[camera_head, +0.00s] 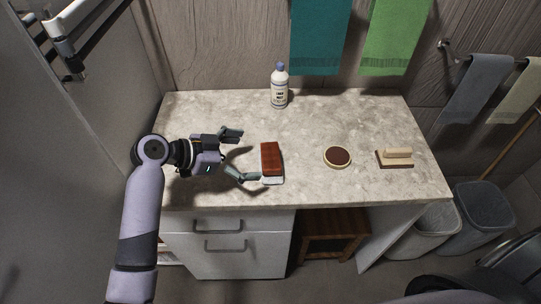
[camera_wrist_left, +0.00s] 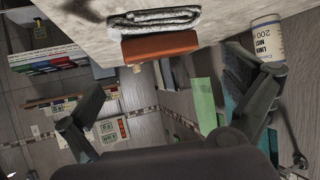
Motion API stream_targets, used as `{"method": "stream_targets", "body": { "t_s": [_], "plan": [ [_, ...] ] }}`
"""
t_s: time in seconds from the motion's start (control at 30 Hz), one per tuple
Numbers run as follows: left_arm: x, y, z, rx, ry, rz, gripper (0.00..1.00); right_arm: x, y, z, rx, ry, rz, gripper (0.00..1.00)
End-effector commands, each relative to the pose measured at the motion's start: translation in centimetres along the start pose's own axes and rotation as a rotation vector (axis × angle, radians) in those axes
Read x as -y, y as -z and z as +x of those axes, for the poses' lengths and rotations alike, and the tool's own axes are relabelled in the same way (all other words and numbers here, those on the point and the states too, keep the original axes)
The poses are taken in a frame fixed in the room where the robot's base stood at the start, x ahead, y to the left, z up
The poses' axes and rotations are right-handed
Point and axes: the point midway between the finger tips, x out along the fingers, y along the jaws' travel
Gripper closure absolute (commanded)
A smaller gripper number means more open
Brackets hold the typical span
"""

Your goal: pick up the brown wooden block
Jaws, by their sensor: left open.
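The brown wooden block (camera_head: 270,156) is a reddish-brown oblong on the stone counter, with a whitish part along its near end and underside. In the left wrist view the block (camera_wrist_left: 160,47) shows orange-brown against a pale, fuzzy grey-white piece; I cannot tell whether they are joined. My left gripper (camera_head: 240,154) is open and empty, just left of the block, with its fingers pointing toward it. The near fingertip is close to the block's near left corner; I cannot tell whether they touch. The left gripper (camera_wrist_left: 172,96) also shows open in its wrist view. My right gripper is not seen.
A white bottle (camera_head: 279,88) stands at the counter's back. The counter (camera_head: 335,115) is clear behind the block. Its front edge is close below the block.

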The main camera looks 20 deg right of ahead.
Motion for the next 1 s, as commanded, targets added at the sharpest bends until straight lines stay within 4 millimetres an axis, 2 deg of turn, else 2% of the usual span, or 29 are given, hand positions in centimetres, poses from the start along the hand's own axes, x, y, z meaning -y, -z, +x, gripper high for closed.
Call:
{"method": "stream_targets", "body": {
  "t_s": [0.1,0.3,0.4,0.67,1.0],
  "plan": [
    [-0.1,0.1,1.3,-0.003,-0.003,-0.003,0.0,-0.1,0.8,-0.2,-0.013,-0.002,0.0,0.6],
    [-0.1,0.2,4.5,-0.002,-0.002,-0.003,0.0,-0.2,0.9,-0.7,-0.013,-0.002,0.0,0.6],
    [-0.1,0.1,5.4,-0.001,-0.002,-0.001,0.0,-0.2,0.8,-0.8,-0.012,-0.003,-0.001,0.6],
    [0.0,0.0,5.8,0.0,0.0,0.0,0.0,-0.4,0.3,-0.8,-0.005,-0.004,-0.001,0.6],
    [0.0,0.0,5.7,0.0,0.0,0.0,0.21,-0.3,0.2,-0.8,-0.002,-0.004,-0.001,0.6]
  ]
}}
